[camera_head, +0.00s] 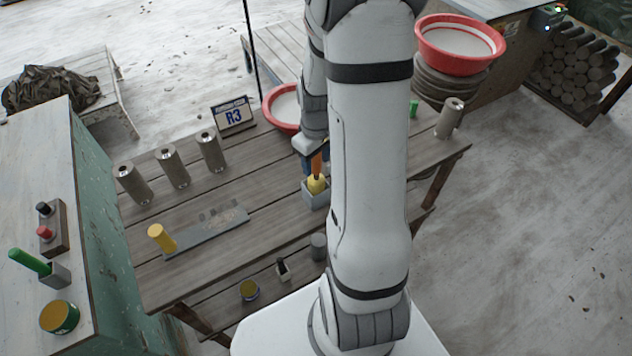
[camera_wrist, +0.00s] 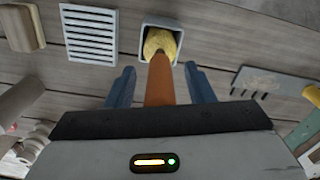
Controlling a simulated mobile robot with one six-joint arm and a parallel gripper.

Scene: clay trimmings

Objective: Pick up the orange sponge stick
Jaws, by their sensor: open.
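The orange sponge stick (camera_head: 316,164) has an orange handle and a yellow sponge end. It stands sponge-down in a small grey square holder (camera_head: 314,200) on the wooden table. In the wrist view, the stick (camera_wrist: 160,80) runs between the two blue fingers of my gripper (camera_wrist: 160,68), with a visible gap on each side. The holder (camera_wrist: 176,24) lies just beyond the fingertips there. My gripper (camera_head: 315,166) is open around the handle in the head view, where my arm hides part of it.
Three grey cylinders (camera_head: 171,167) and an R3 sign (camera_head: 233,115) stand on the table's left and back. A red-rimmed basin (camera_head: 271,111) is behind my arm. A board (camera_head: 210,233) with a yellow cylinder (camera_head: 161,238) lies left. A slotted white block (camera_wrist: 90,34) is near the holder.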

